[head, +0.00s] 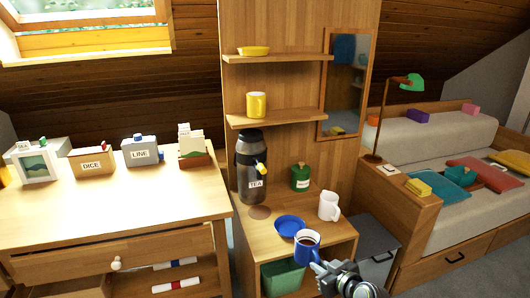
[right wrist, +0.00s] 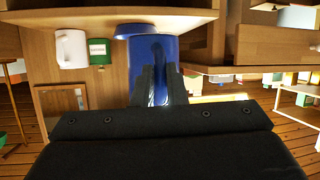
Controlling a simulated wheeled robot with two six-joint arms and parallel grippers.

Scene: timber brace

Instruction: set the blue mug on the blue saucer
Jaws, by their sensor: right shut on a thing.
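The blue saucer (head: 289,226) lies empty on the low wooden counter, just behind and left of the mug. In the right wrist view the mug (right wrist: 150,62) fills the space before the fingers (right wrist: 160,88), and part of the saucer (right wrist: 136,30) shows beyond it. The mug is at the counter's front edge, off the saucer; its exact height is hard to tell. My left gripper is not in view.
A white mug (head: 329,206) stands right of the saucer, with a green canister (head: 300,177) behind. A dark tea dispenser (head: 251,165) stands at the back left, over a brown round mat (head: 259,212). A green bin (head: 283,277) sits below the counter (head: 262,235).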

